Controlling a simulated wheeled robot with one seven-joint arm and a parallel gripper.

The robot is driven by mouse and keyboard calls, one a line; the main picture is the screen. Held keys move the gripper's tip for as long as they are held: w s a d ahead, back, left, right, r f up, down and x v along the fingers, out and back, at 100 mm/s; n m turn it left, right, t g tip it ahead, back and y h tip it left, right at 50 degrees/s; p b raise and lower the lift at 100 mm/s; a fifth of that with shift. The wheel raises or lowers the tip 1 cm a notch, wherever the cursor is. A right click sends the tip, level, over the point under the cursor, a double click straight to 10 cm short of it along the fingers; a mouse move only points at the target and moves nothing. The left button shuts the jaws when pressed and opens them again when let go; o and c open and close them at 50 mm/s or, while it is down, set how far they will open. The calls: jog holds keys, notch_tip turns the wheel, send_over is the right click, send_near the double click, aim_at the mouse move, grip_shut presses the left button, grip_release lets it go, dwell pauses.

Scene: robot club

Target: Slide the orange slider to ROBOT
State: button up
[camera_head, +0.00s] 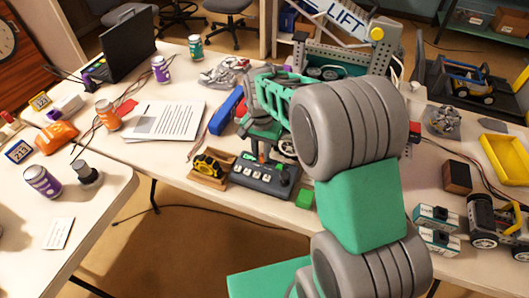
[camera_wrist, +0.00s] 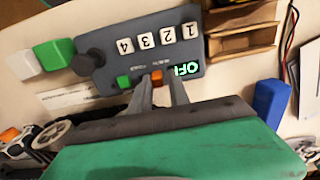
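The dark grey control box (camera_head: 265,178) stands on the white table in front of my arm. In the wrist view the box (camera_wrist: 110,62) appears upside down. It has buttons numbered 1 to 4, a black knob (camera_wrist: 82,65), a green piece (camera_wrist: 125,81) and a display (camera_wrist: 187,69) glowing green, apparently OFF. The orange slider (camera_wrist: 157,77) is on the box, between the green piece and the display. My gripper (camera_wrist: 160,84) has its two fingertips on either side of the slider. Contact is unclear. The small labels beside the slider are too blurred to read.
A wooden tray with a yellow-black item (camera_head: 208,166) stands left of the box. A green block (camera_head: 305,198) lies at its right, near the table edge. A blue block (camera_head: 227,110) lies behind. Papers (camera_head: 165,120) cover the table further left.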

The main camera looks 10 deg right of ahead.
aim_at(261, 155)
jog(key=shift+o, duration=1.4)
jog(key=shift+w+a, duration=0.1)
jog(key=shift+a, duration=0.05)
jog(key=shift+o, duration=0.5)
notch_tip(261, 155, up, 7)
jog(key=shift+r, duration=0.45)
jog(key=shift+s+r, duration=0.25)
jog(key=shift+r, duration=0.05)
jog(key=s+d+r+n+t+p, duration=0.1)
jog(key=s+r+n+p, duration=0.1)
jog(key=s, duration=0.5)
jog(key=s+r+n+t+p, duration=0.1)
jog(key=s+r+n+t, duration=0.1)
jog(key=s+n, duration=0.3)
jog(key=s+r, duration=0.1)
jog(key=s, duration=0.2)
jog(key=shift+s+d+r+p, duration=0.25)
jog(key=shift+s+d+p, duration=0.05)
jog(key=shift+d+p, duration=0.05)
